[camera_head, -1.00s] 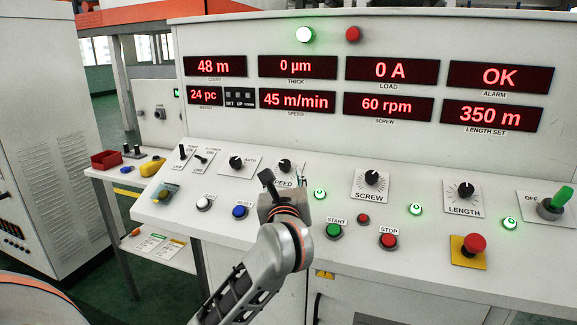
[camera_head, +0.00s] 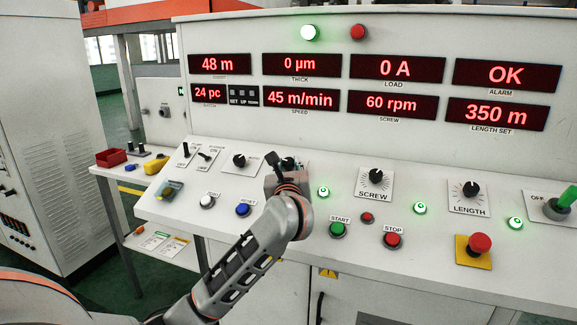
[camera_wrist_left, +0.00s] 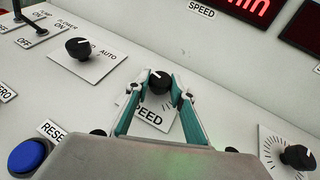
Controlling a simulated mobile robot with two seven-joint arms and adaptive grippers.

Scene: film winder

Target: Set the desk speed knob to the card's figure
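The speed knob (camera_wrist_left: 159,82) is black with a white mark, on a white plate labelled SPEED. My left gripper (camera_wrist_left: 160,88) has its two teal fingers spread, one on each side of this knob. Whether the fingertips touch it is unclear. In the head view the left gripper (camera_head: 285,172) is over the speed knob (camera_head: 289,163) and partly hides it. The speed display (camera_head: 299,100) reads 45 m/min. Two printed cards, one with a green header (camera_head: 155,240) and one with a yellow header (camera_head: 174,246), lie on the lower shelf; their text is too small to read. My right gripper is out of view.
Beside it are the AUTO selector (camera_head: 240,160), blue reset button (camera_head: 243,209), green start button (camera_head: 337,229) and red stop button (camera_head: 393,240). The screw knob (camera_head: 375,176) and length knob (camera_head: 470,189) are to the right. A red emergency stop (camera_head: 479,243) is at front right.

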